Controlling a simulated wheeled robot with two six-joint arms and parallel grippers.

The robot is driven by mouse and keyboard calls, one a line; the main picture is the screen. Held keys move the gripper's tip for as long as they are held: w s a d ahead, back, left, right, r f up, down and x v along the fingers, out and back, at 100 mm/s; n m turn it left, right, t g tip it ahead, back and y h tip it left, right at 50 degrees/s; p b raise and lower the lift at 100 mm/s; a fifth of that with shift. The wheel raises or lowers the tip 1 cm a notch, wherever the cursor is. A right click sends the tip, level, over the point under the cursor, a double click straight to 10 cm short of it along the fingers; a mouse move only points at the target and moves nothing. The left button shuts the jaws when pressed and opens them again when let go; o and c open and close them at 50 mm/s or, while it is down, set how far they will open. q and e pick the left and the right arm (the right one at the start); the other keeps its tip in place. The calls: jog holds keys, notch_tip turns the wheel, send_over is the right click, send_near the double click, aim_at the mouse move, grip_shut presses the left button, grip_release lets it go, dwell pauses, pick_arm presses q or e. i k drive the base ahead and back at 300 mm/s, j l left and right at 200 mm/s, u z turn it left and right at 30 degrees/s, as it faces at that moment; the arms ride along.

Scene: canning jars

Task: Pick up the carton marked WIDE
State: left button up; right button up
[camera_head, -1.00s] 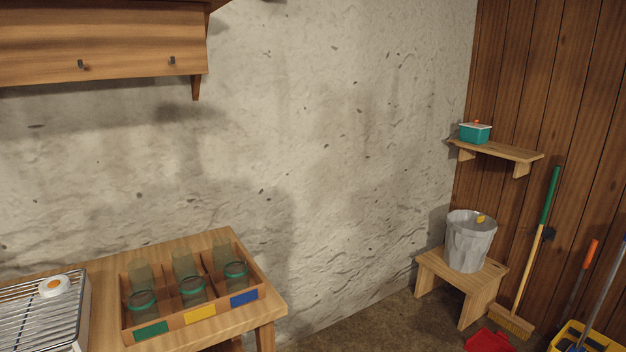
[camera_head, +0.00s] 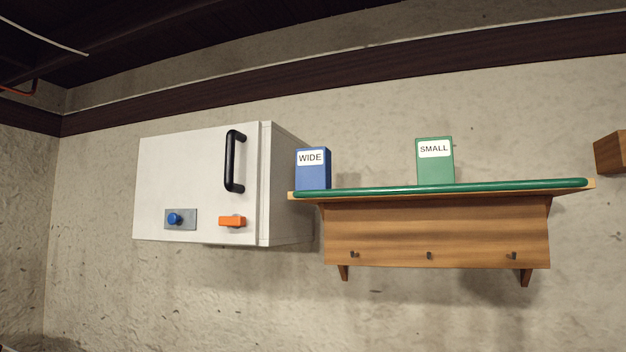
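The blue carton (camera_head: 313,176) has a white label reading WIDE. It stands upright at the left end of the wall shelf (camera_head: 440,191), which has a green front edge. A green carton (camera_head: 435,168) labelled SMALL stands upright farther right on the same shelf, with a clear gap between the two. Neither of my grippers is in the head view.
A white cabinet (camera_head: 190,185) is on the wall just left of the shelf, close to the blue carton. It has a black handle (camera_head: 230,162), a blue knob (camera_head: 174,218) and an orange latch (camera_head: 232,221). Hooks line the board under the shelf.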

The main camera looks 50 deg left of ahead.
aim_at(313, 166)
jog(key=u, duration=1.55)
